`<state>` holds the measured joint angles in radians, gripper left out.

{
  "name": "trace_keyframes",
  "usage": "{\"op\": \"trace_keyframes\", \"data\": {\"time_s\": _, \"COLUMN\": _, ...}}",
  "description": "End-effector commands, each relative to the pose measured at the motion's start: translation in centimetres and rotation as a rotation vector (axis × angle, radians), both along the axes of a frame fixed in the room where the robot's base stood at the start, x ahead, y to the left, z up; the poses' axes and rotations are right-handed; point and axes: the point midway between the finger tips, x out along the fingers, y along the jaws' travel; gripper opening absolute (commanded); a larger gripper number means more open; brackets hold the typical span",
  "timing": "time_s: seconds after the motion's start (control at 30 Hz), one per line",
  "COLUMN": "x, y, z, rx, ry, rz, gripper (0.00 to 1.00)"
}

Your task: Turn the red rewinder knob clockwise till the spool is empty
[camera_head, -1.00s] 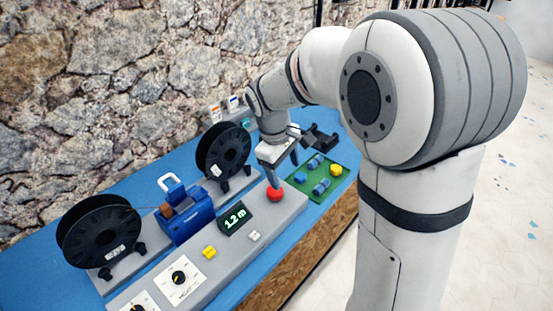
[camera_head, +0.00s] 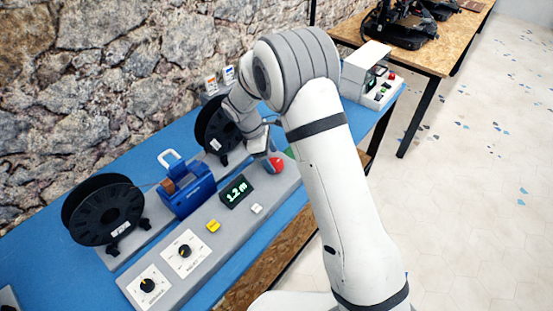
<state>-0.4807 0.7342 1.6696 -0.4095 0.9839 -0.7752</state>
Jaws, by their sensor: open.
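The red rewinder knob (camera_head: 274,165) sits at the far right end of the grey control panel. My gripper (camera_head: 268,156) is right at the knob, its fingers partly hidden by my own wrist; whether they touch the knob I cannot tell. A black spool (camera_head: 103,209) stands on the left and a second black spool (camera_head: 214,128) at the back, partly behind my arm. How much filament is on either one I cannot make out. The display (camera_head: 237,191) reads 1.2 m. A blue unit with a white handle (camera_head: 187,192) stands between the spools.
The panel also has a yellow button (camera_head: 213,226), a white button (camera_head: 257,209) and two black dials (camera_head: 184,251). A white device (camera_head: 369,82) stands on the blue table at the right. A wooden table with black machines (camera_head: 398,27) is behind. Floor at right is clear.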

Motion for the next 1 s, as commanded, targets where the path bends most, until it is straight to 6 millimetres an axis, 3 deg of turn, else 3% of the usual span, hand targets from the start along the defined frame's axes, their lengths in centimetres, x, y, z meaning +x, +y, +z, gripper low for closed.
{"op": "trace_keyframes", "data": {"time_s": 0.2, "x": -0.1, "y": -0.9, "z": -2.0, "rx": 0.001, "ry": 0.0, "rz": -0.001, "gripper": 0.7}}
{"op": "trace_keyframes", "data": {"time_s": 0.5, "x": -0.1, "y": -0.9, "z": -2.2, "rx": 0.001, "ry": 0.0, "rz": -0.001, "gripper": 0.7}}
{"op": "trace_keyframes", "data": {"time_s": 1.0, "x": -0.1, "y": -0.9, "z": -2.2, "rx": 0.001, "ry": 0.0, "rz": 0.0, "gripper": 0.29}}
